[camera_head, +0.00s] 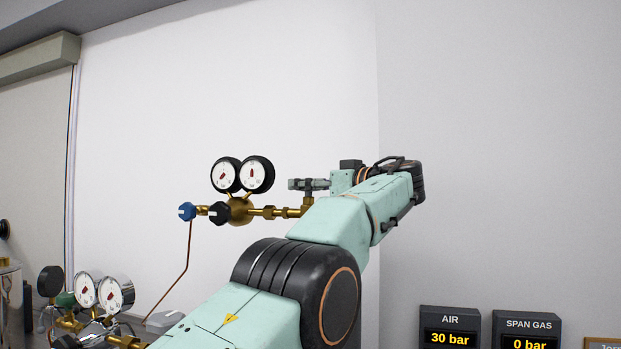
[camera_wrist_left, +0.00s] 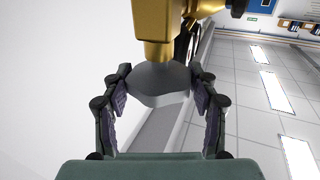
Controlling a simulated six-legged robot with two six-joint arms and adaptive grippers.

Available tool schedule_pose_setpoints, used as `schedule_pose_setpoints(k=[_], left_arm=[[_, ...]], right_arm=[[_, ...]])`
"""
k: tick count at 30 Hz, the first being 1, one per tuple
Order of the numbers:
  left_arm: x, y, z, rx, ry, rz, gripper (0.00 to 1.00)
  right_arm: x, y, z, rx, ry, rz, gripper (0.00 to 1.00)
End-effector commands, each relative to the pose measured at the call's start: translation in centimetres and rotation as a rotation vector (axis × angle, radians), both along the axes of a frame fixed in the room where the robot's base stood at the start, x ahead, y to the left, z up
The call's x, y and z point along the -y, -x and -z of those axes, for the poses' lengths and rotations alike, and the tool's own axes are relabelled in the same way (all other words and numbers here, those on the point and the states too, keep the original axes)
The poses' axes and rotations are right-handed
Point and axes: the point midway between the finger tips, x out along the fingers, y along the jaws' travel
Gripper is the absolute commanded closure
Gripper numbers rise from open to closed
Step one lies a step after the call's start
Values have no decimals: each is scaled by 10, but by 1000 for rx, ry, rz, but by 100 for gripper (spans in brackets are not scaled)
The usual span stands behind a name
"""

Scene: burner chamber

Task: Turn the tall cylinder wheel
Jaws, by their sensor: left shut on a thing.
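The tall cylinder wheel is a grey, lobed handwheel (camera_wrist_left: 158,88) under a brass valve body (camera_wrist_left: 158,22) in the left wrist view. My left gripper (camera_wrist_left: 160,100) has one finger on each side of the wheel and is shut on it. In the head view my left gripper (camera_head: 306,184) is at the right end of the brass valve and regulator line (camera_head: 268,211). There the wheel cannot be told apart from the fingers. The cylinder's body is hidden behind my arm. My right gripper is not in view.
Two round gauges (camera_head: 241,175), a black knob (camera_head: 219,213) and a blue knob (camera_head: 187,211) sit left of the gripper. A second gauge set (camera_head: 101,292) is at lower left. An AIR display (camera_head: 450,328) reads 30 bar, a SPAN GAS display (camera_head: 527,330) 0 bar.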

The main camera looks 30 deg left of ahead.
Motion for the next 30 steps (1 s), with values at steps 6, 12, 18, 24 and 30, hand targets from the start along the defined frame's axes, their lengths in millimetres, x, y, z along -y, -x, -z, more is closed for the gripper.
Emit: schedule_pose_setpoints(k=[6, 12, 18, 24, 30], left_arm=[[-1, -1, 8, -11, 8, -9, 72], [-1, -1, 8, -12, 8, -9, 72], [-1, 0, 6, -8, 6, -8, 27], [0, 0, 3, -4, 2, -6, 17], [0, 0, 2, -2, 2, -5, 17]], right_arm=[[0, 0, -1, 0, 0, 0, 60], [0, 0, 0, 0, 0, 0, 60], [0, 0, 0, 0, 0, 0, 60], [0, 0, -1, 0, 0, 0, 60], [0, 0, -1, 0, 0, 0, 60]])
